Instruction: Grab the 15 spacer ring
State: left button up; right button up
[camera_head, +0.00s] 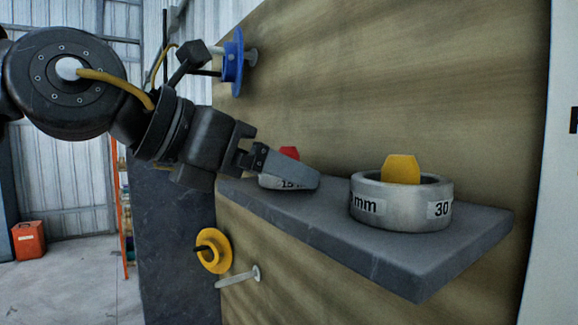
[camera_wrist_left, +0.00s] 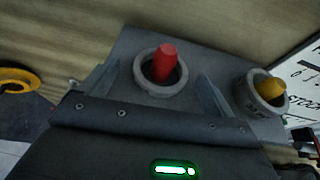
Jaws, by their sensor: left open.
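The 15 spacer ring (camera_head: 272,183) is a grey ring with a "15" label, on the left part of the grey shelf (camera_head: 400,262). A red tab (camera_head: 289,153) stands up inside it. My left gripper (camera_head: 300,176) is open at the ring, and its near finger hides part of the ring in the head view. In the left wrist view the ring (camera_wrist_left: 145,86) lies between the two spread fingers (camera_wrist_left: 162,88), with the red tab in its hole. I cannot tell whether either finger touches it. My right gripper is not in view.
A larger 30 mm ring (camera_head: 400,214) with a yellow tab (camera_head: 401,169) stands to the right on the same shelf. A blue flanged spool (camera_head: 233,62) and a yellow one (camera_head: 212,251) hang on pegs on the wooden panel (camera_head: 400,70).

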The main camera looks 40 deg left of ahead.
pick_arm(q)
jog(key=shift+w, duration=0.1)
jog(key=shift+s+d, duration=0.1)
jog(key=shift+s, duration=0.1)
jog(key=shift+c, duration=1.2)
jog(key=c, duration=1)
